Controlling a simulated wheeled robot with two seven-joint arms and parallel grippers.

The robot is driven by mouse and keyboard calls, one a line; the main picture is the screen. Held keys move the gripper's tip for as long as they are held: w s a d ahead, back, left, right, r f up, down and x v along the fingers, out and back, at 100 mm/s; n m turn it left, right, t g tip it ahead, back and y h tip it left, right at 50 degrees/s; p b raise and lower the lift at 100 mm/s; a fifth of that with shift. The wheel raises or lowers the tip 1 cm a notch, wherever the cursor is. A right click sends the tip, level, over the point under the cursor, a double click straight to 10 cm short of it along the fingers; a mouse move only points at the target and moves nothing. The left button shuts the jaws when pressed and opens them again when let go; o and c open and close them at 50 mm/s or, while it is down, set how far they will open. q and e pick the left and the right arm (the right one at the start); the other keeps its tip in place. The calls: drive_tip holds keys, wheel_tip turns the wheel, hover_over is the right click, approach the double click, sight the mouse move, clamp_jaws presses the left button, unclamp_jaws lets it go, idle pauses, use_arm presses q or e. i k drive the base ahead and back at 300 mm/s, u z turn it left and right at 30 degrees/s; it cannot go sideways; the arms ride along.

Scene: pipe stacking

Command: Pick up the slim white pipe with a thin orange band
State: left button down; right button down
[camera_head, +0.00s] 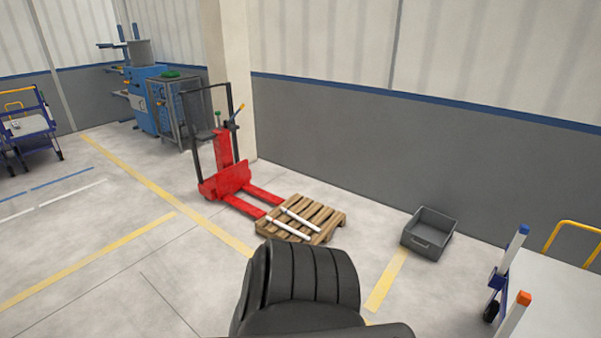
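Two slim white pipes, a right one (301,220) and a left one (288,229), lie side by side and apart on a wooden pallet (325,225) near the middle of the head view. They are too small to tell whether either has a thin orange band. At the lower right, a white upright piece with an orange top (514,315) and another with a blue top (512,249) stand at a trolley; I cannot tell whether these are pipes or trolley posts. Neither of my grippers is in view.
A red pallet lifter (224,182) has its forks at the pallet. A grey crate (429,233) stands right of the pallet near the wall. Blue machinery (147,95) stands at the back left. My own black part fills the bottom middle.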

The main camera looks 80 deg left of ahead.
sight(278, 223)
drive_tip(key=u, duration=3.5)
drive_tip(key=i, duration=0.05)
drive_tip(key=z, duration=0.15)
